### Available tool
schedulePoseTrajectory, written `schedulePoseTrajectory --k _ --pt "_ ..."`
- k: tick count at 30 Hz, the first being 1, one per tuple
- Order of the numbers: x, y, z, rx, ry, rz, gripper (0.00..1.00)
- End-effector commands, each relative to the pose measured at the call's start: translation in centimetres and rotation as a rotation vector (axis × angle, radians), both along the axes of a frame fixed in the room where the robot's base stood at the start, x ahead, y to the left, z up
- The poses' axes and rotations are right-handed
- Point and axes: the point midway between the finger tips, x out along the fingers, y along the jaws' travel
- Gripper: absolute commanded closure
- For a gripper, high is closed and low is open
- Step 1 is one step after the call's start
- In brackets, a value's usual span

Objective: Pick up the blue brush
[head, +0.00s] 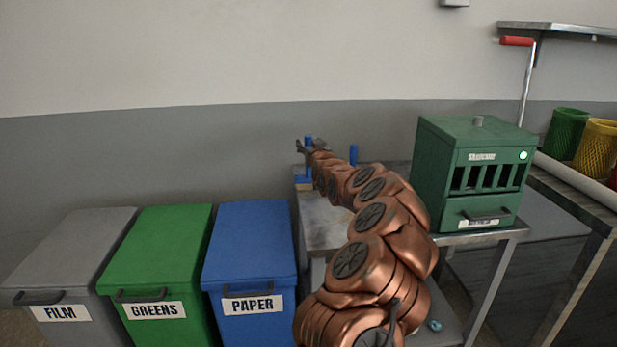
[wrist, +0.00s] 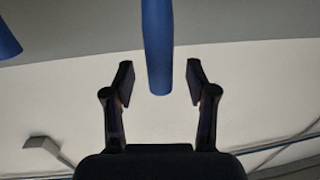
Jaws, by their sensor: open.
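A blue upright handle (wrist: 157,45) comes down from the top of the wrist view, between the fingers of my open gripper (wrist: 160,82). It shows a gap on both sides, and its bristle end is out of that view. In the head view my gripper (head: 308,148) is at the far left end of the table, with a blue upright piece (head: 308,139) at it and blue low down (head: 302,179). A second blue upright piece (head: 353,154) stands further right, partly behind my arm. I cannot tell from shape which blue piece is the brush.
Another blue piece (wrist: 7,42) shows at the wrist view's left edge. A green cabinet (head: 470,170) stands right of my arm on the metal table (head: 325,222). Grey (head: 75,245), green (head: 165,240) and blue (head: 250,240) bins stand to the left.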

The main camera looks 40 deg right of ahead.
Motion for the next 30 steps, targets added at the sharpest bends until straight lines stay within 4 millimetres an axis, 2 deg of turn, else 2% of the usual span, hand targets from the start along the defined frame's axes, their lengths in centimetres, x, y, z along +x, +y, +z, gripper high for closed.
schedulePoseTrajectory --k 9,18,30 --pt "1.4 -0.8 0.1 -0.002 0.001 0.000 0.43" --pt "1.5 -0.9 0.0 -0.001 0.000 0.001 0.44" --pt "1.5 -0.9 0.0 -0.001 0.000 0.001 0.86"
